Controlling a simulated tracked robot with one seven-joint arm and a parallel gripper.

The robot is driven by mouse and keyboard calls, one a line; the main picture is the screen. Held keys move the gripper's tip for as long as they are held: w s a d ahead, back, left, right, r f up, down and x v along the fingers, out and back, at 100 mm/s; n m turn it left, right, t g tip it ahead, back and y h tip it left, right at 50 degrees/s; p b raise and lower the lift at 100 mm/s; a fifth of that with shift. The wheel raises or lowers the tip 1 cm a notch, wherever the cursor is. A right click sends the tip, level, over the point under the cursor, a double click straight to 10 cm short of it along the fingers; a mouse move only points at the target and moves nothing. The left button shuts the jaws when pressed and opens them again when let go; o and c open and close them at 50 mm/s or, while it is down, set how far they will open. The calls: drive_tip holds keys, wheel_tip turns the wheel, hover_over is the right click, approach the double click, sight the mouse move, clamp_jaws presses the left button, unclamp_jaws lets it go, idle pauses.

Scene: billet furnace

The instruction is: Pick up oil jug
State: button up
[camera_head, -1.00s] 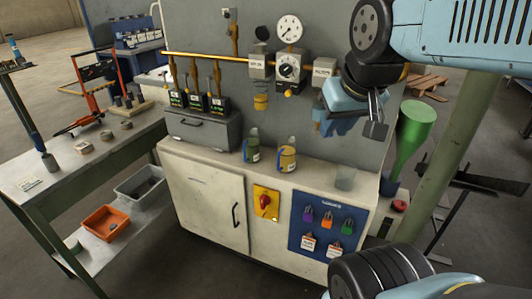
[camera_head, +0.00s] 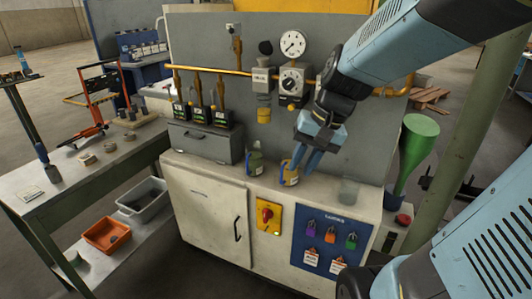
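Two small jugs stand side by side on the cream cabinet top. The left jug (camera_head: 254,162) holds darker, greenish contents; the right jug (camera_head: 288,176) is amber with a pale label. I cannot read which one is the oil jug. My gripper (camera_head: 305,166) has light blue fingers pointing down and slightly left, just right of the right jug's upper part. The fingers look apart and cover part of that jug's right side. Whether they touch it I cannot tell.
A clear beaker (camera_head: 348,191) stands right of the jugs. Behind are a grey panel with a gauge (camera_head: 293,43) and valves, and a grey drawer box (camera_head: 200,143) at left. A green funnel (camera_head: 416,145) stands at the right end. The cabinet top's front strip is clear.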

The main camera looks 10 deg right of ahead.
drive_tip(key=w+f+m+y, duration=1)
drive_tip(key=w+f, duration=0.2)
drive_tip(key=w, duration=0.1)
drive_tip(key=w+d+f+m+t+h, duration=0.1)
drive_tip(key=w+d+f+m+t, duration=0.45)
drive_tip(key=f+m+t, duration=0.2)
drive_tip(key=w+d+f+m+t+h, duration=0.2)
drive_tip(key=w+d+f+m+t, duration=0.2)
drive_tip(key=d+f+m+t, duration=0.3)
drive_tip(key=shift+m+g, duration=0.45)
drive_tip(key=shift+g, duration=0.2)
drive_tip(key=x, duration=0.6)
drive_tip(key=a+x, duration=0.1)
drive_tip(key=x, duration=0.2)
drive_tip(key=shift+s+f, duration=0.2)
drive_tip(key=shift+s, duration=0.15)
drive_tip(key=shift+x, duration=2.55)
drive_tip(key=shift+s+a+r, duration=0.1)
clamp_jaws()
